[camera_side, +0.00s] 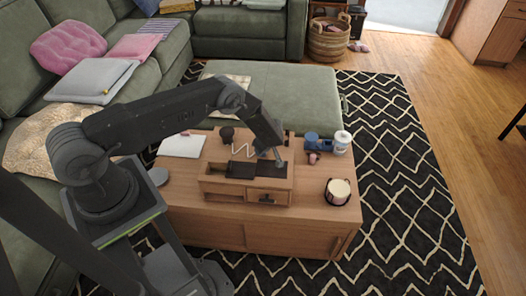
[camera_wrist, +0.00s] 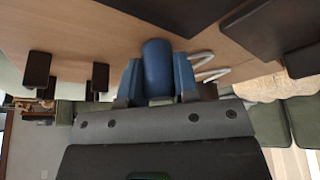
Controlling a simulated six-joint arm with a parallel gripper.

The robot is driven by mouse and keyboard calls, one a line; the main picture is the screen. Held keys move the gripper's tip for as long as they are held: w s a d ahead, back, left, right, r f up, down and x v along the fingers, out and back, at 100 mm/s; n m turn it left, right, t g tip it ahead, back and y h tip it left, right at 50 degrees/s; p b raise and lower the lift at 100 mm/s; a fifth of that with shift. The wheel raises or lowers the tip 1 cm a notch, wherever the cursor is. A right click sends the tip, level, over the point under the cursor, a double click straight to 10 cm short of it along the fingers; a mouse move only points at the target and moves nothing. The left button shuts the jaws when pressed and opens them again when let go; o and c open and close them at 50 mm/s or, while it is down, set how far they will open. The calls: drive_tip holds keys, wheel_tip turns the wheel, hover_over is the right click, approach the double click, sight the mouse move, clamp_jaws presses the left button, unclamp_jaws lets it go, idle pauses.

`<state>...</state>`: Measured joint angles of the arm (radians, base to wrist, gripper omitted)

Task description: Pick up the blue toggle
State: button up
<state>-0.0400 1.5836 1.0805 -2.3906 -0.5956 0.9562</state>
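The blue toggle (camera_wrist: 157,70) shows in the wrist view as a rounded, upright-looking blue piece between the two fingers of my gripper (camera_wrist: 158,85). The fingers lie close along both its sides. I cannot tell whether they press on it. In the side view my gripper (camera_side: 276,157) points down at the back of the wooden desk organizer (camera_side: 222,188), and the toggle cannot be made out there.
The organizer stands on a wooden coffee table (camera_side: 190,215). A white zigzag piece (camera_side: 242,150) is left of my gripper. To the right are a blue tape dispenser (camera_side: 318,143), a white bottle (camera_side: 341,142) and a dark-banded round container (camera_side: 338,191). A notebook (camera_side: 182,146) lies at left.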

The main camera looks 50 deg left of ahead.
drive_tip(key=c, duration=0.4)
drive_tip(key=shift+o, duration=0.2)
drive_tip(key=shift+r, duration=0.1)
